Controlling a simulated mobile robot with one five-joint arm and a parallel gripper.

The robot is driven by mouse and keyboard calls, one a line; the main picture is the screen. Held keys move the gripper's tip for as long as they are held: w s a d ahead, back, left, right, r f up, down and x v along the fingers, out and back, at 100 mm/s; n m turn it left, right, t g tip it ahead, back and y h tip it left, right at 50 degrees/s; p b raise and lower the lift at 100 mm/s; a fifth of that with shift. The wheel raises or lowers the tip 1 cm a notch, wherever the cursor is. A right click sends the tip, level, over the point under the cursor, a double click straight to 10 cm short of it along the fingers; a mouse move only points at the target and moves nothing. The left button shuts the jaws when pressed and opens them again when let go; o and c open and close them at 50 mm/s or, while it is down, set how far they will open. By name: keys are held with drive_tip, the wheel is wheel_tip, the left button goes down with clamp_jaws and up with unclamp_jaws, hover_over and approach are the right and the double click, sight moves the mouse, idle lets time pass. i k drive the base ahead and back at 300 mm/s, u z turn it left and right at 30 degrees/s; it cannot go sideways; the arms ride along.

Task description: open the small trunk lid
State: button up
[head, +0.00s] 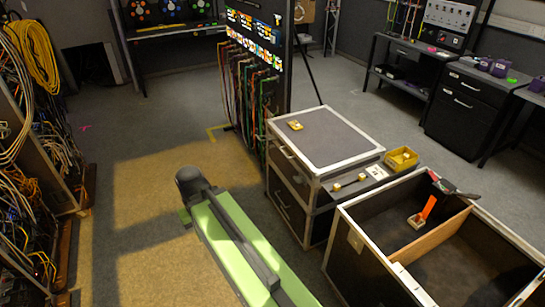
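The small trunk (283,157) appears to be the black case with pale metal edging right of centre. Its flat grey lid (335,135) lies level and looks shut. A small yellow-tan fitting (295,125) is on the lid near its left corner. Dark handles show on the case's left face. My green arm reaches in from the bottom, left of the trunk and apart from it in the picture. No gripper fingers show, so I cannot see whether they are open or shut.
A larger open trunk (355,239) with a wooden divider stands at the right, close to the small one. A cable rack (258,100) stands behind the small trunk. Yellowish floor (150,200) on the left is clear.

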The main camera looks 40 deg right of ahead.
sight(326, 146)
drive_tip(key=u, duration=0.25)
drive_tip(key=i, duration=1)
drive_tip(key=u, duration=0.05)
